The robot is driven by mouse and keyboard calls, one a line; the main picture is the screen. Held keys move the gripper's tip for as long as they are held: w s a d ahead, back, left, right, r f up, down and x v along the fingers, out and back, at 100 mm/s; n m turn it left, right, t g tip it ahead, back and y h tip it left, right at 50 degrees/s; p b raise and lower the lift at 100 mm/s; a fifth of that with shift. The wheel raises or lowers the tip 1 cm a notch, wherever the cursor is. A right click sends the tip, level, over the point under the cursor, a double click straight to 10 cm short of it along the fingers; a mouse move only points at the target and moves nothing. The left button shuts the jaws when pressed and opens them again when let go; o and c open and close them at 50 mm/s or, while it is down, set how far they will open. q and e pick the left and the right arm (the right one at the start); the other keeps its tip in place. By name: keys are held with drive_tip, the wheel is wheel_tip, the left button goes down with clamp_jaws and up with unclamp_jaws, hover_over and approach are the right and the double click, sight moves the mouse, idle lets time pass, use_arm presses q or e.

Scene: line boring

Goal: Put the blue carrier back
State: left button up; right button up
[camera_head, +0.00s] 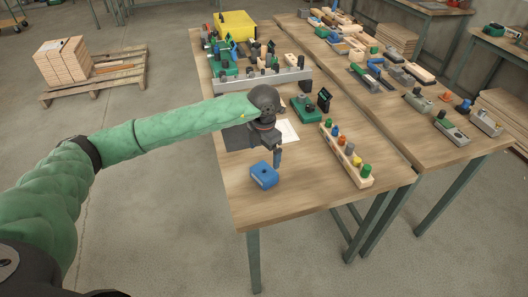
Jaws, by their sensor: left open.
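A small blue block (264,174), which looks like the blue carrier, sits on the near table (245,212) toward its front left. My left gripper (277,166) is above the table just right of the blue block, its fingers pointing down. It is open and appears empty, apart from the block or close beside it; the exact gap is hard to tell. My left arm reaches in from the left across the table edge. My right gripper is not in view.
A wooden rack (345,156) with several coloured pegs lies to the right. A grey rail (250,84) crosses the table behind, with tools and a yellow case (234,23) beyond. A green device (307,110) stands mid-table. The front of the table is clear.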

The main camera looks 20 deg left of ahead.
use_arm(q)
drive_tip(key=shift+r, duration=0.75)
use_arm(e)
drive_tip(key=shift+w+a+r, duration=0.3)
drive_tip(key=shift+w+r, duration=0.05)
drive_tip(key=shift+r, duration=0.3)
